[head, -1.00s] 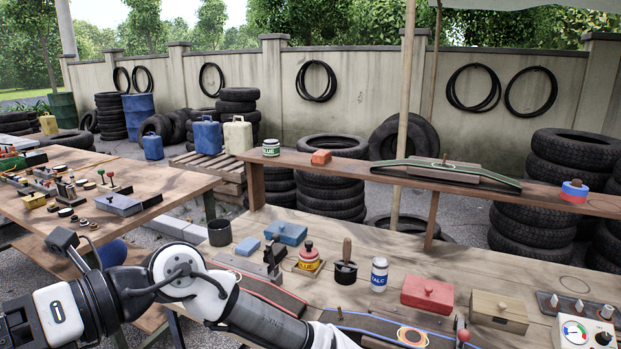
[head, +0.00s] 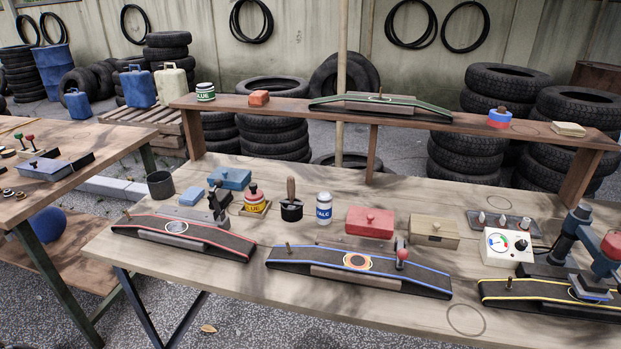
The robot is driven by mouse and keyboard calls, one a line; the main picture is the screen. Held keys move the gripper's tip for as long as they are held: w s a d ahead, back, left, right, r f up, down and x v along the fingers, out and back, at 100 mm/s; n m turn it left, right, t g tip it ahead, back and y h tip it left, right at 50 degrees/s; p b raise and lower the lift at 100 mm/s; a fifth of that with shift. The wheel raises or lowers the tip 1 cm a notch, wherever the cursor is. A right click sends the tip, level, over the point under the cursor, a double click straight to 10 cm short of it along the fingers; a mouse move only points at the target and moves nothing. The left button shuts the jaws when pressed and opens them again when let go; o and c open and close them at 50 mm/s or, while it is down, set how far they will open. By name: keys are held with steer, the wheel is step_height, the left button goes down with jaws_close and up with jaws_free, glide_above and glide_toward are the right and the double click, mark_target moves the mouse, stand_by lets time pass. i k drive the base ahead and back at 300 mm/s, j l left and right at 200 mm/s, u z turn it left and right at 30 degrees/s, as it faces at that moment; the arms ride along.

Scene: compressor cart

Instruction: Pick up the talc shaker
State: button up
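The talc shaker (head: 323,208) is a small white bottle with a dark blue label band, standing upright on the wooden workbench (head: 400,310). It stands between a dark pot with a wooden-handled tool (head: 291,203) on its left and a red box (head: 370,222) on its right, apart from both. A black ramp-shaped stand with blue edging (head: 358,268) lies in front of it. My gripper is not in the head view.
A raised shelf (head: 420,114) runs along the bench's back, behind the shaker. A red-edged stand (head: 184,236) and yellow tin (head: 254,198) are to the left. A gauge box (head: 507,247) and a press (head: 590,250) stand at right. The bench's front strip is mostly clear.

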mark_target(324, 199)
steer(key=i+j+z, duration=0.6)
steer(key=j, duration=0.3)
steer(key=i, duration=0.1)
